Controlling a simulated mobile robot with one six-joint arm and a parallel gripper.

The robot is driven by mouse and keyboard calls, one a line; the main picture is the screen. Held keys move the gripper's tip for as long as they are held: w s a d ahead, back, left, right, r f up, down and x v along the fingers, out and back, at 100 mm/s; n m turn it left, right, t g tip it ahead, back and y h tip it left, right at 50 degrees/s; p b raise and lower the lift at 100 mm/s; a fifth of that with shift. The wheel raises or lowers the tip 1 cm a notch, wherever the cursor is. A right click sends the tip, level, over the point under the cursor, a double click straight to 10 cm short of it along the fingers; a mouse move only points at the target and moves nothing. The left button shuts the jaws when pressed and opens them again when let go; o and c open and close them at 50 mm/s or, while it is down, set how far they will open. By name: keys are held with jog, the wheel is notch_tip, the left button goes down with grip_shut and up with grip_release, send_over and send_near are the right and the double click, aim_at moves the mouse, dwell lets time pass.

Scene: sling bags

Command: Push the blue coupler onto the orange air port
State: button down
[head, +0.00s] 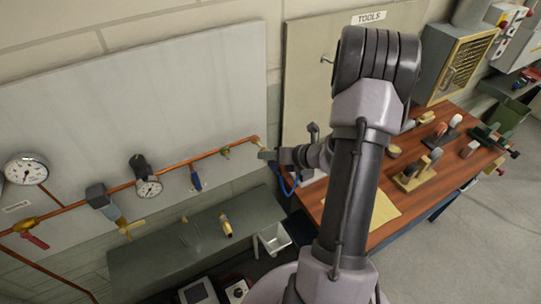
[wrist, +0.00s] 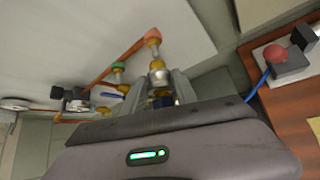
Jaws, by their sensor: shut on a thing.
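The blue coupler (wrist: 163,101) is between the fingers of my gripper (wrist: 160,88) in the wrist view, with its silver and brass front end pointing at the wall. My gripper, shut on it, also shows in the head view (head: 268,155), at the right end of the copper pipe. The orange air port (wrist: 152,36) is a brass fitting with an orange ring, straight ahead of the coupler in the wrist view. The coupler's front looks lined up with it and very close; I cannot tell whether they touch. In the head view my gripper largely hides the coupler.
A green-ringed port (wrist: 118,66) is to the left on the same copper pipe (head: 75,205). Gauges (head: 25,170) and valves are further left. A blue hose (head: 289,188) hangs below my gripper. A wooden bench (head: 400,225) is to the right, a grey shelf (head: 160,255) below.

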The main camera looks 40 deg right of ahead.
jog(key=shift+w+d, duration=0.2)
jog(key=shift+w, duration=0.6)
jog(key=shift+w+d, duration=0.15)
jog(key=shift+w, duration=0.6)
jog(key=c, duration=0.9)
grip_release()
jog(key=p+v, duration=0.1)
jog(key=v, duration=1.6)
jog(key=shift+s+r+p, duration=0.1)
jog(key=shift+r+p, duration=0.05)
jog(key=shift+p, duration=0.15)
